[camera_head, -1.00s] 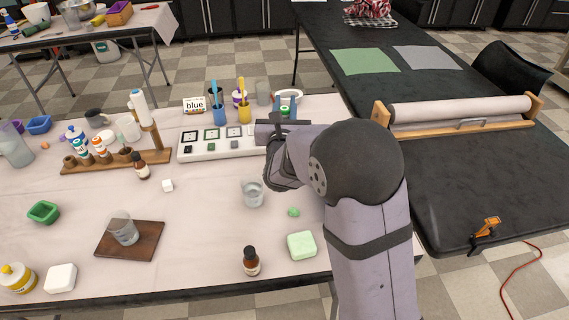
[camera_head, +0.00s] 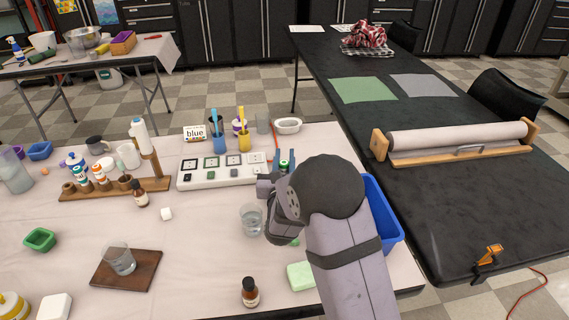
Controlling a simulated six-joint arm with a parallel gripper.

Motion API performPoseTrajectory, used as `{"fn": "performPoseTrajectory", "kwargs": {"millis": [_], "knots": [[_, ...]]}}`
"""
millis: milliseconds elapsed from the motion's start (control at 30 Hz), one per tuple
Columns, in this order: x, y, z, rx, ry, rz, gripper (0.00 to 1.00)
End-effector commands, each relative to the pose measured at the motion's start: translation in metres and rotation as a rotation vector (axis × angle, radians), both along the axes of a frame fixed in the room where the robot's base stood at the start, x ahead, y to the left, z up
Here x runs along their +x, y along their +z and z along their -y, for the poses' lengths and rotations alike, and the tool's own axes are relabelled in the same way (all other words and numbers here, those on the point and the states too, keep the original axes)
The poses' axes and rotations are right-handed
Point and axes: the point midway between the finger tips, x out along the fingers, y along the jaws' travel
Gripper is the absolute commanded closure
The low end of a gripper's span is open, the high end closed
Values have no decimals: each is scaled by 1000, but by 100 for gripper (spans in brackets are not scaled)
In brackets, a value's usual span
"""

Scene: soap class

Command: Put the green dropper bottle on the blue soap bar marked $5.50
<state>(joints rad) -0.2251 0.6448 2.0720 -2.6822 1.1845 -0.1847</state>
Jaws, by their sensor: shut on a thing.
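My gripper (camera_head: 283,174) is at the right end of the white tray, seen from behind and partly covered by my own arm. It is shut on a small green item (camera_head: 284,163), which seems to be the green dropper bottle; only its upper part shows. The white tray (camera_head: 222,181) bears framed squares and small dark, green and grey blocks along its front. A small sign reading "blue" (camera_head: 195,132) stands behind it. I cannot make out a blue soap bar or a $5.50 mark; my arm hides part of the table.
A blue bin (camera_head: 388,222) stands right of my arm. A glass beaker (camera_head: 251,217) and a pale green soap block (camera_head: 301,276) are near it. Blue and yellow cups (camera_head: 243,142) stand behind the tray. A brown bottle (camera_head: 250,292) is at the front edge.

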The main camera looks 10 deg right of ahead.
Motion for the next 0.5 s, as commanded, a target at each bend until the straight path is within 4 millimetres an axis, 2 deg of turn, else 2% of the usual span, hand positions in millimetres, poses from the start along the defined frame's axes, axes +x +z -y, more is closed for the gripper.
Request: {"fn": "performPoseTrajectory", "kwargs": {"millis": [33,167,500], "knots": [[0,-8,0,-1,0,-3,100],[0,-19,0,-1,0,-1,100],[0,-21,0,0,0,2,100]]}}
